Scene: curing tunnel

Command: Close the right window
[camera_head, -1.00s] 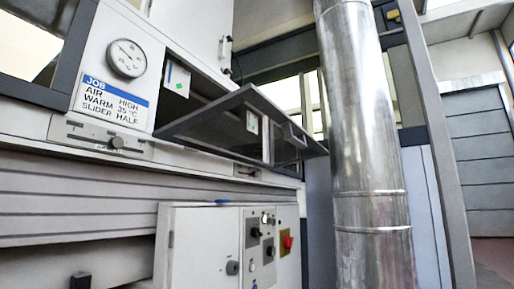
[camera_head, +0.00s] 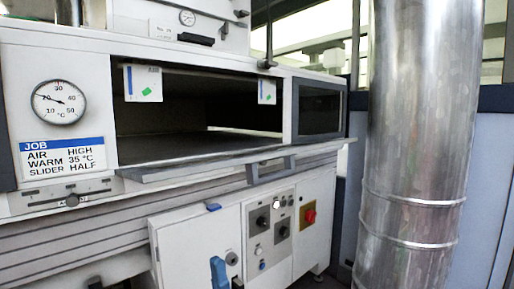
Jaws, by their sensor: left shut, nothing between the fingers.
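The right window (camera_head: 215,170) is a framed flap standing open in front of the tunnel opening. I see it nearly edge-on, sticking out roughly level below the opening. A grey bar handle (camera_head: 270,170) is on its front edge. The opening behind it is uncovered and dark inside. A small dark tip at the bottom left edge looks like my left gripper (camera_head: 95,283); it is shut, low and well apart from the window, and mostly out of frame. My right gripper is not in view.
A white control cabinet (camera_head: 192,245) with knobs and a red switch (camera_head: 310,216) stands below the window. A thick metal duct (camera_head: 415,150) stands at the right. A dial gauge (camera_head: 59,102) and a job sign (camera_head: 62,157) are left of the opening.

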